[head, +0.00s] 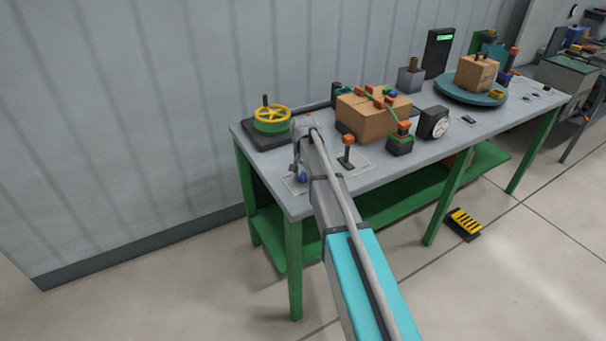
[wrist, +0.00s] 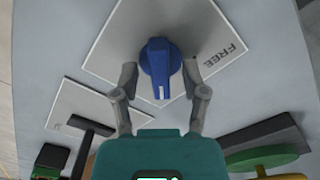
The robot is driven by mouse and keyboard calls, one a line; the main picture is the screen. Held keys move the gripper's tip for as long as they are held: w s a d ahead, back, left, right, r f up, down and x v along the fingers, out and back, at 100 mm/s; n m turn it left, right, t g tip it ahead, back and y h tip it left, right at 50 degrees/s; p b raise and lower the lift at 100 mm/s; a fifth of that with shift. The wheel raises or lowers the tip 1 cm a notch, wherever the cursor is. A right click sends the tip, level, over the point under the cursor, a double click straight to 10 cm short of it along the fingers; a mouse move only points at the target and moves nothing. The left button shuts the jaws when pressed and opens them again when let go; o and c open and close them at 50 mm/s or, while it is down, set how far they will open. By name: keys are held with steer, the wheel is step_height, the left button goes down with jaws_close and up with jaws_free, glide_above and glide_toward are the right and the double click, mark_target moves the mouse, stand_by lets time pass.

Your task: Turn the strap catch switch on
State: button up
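A blue rotary knob (wrist: 160,68) with a white pointer line sits on a light plate (wrist: 205,30) marked FREE. In the wrist view the pointer line faces my gripper's body, and the word FREE is to the right. My gripper (wrist: 160,78) is open, with one finger on each side of the knob and what look like small gaps. In the head view the knob (head: 302,174) shows as a small blue spot at the near left table corner, below my gripper (head: 297,163), with my arm partly covering its plate.
A lever (head: 347,150) on its own plate stands just right of the knob. A yellow handwheel (head: 271,115) is behind it. A strapped cardboard box (head: 372,118) and a dial gauge (head: 434,122) stand further right. A yellow-black pedal (head: 464,223) is on the floor.

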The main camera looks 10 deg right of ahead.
mark_target(303, 173)
steer(key=shift+n, duration=0.5)
steer(key=n, duration=0.3)
steer(key=shift+n, duration=0.3)
steer(key=n, duration=0.5)
step_height(303, 173, up, 14)
steer(key=p, duration=1.4)
steer(key=s+f+m+b, duration=0.1)
steer(key=s+m, duration=0.3)
steer(key=s, duration=2.3)
steer(key=shift+s+f+b, duration=0.25)
steer(key=shift+f+b, duration=0.1)
steer(key=shift+s, duration=0.3)
